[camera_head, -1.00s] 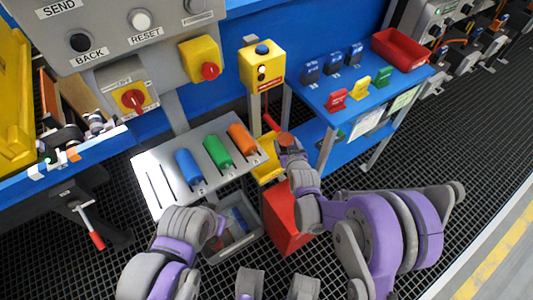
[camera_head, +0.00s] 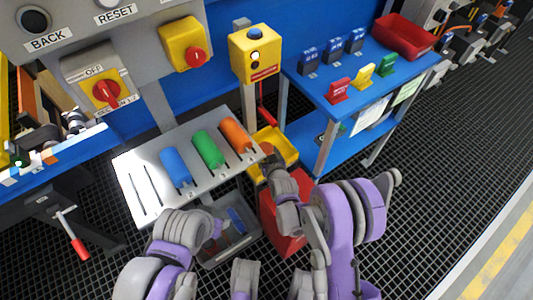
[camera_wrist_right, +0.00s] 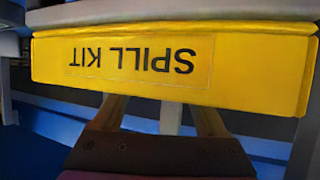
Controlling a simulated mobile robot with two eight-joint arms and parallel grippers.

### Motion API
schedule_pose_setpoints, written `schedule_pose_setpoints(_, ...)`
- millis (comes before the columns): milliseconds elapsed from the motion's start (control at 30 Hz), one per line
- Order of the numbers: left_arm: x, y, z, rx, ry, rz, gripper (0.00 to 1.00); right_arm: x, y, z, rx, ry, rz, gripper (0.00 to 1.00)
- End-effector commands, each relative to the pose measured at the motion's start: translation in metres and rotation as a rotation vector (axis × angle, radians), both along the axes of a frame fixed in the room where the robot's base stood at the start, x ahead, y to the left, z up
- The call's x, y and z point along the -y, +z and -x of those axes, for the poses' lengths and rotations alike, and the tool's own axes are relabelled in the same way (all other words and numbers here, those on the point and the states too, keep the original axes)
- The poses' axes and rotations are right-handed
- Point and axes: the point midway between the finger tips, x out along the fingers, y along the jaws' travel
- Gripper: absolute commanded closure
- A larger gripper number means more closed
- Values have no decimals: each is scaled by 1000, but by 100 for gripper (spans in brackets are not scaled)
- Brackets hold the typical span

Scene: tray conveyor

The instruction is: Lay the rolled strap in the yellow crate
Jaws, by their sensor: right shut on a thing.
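The yellow crate (camera_head: 287,143) stands in the middle, beside the blue shelf. In the right wrist view its wall (camera_wrist_right: 260,62) carries a "SPILL KIT" label, seen upside down. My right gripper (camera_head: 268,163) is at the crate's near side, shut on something. In the wrist view its two fingers pass behind the crate's wall, so their tips and whatever they hold are hidden. The rolled strap cannot be made out clearly in either view now. My left gripper (camera_head: 217,228) is low over the grey bin, apart from the crate; its fingers are unclear.
A red bin (camera_head: 294,240) stands just below the crate. A metal rack (camera_head: 135,178) with blue, green and orange cylinders is to the left. A yellow button post (camera_head: 254,62) rises behind the crate. The blue shelf (camera_head: 315,95) is close on the right.

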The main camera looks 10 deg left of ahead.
Motion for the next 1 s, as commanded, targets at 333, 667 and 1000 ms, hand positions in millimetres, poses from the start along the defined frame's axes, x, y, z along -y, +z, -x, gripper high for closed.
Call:
schedule_pose_setpoints(333,0,-4,-1,-1,0,0,50,0,-7,0,0,0,0,81)
schedule_pose_setpoints(667,0,-5,-1,-1,0,0,50,0,-8,0,0,0,1,0)
schedule_pose_setpoints(1000,0,2,0,1,0,0,50,7,4,13,1,0,0,0)
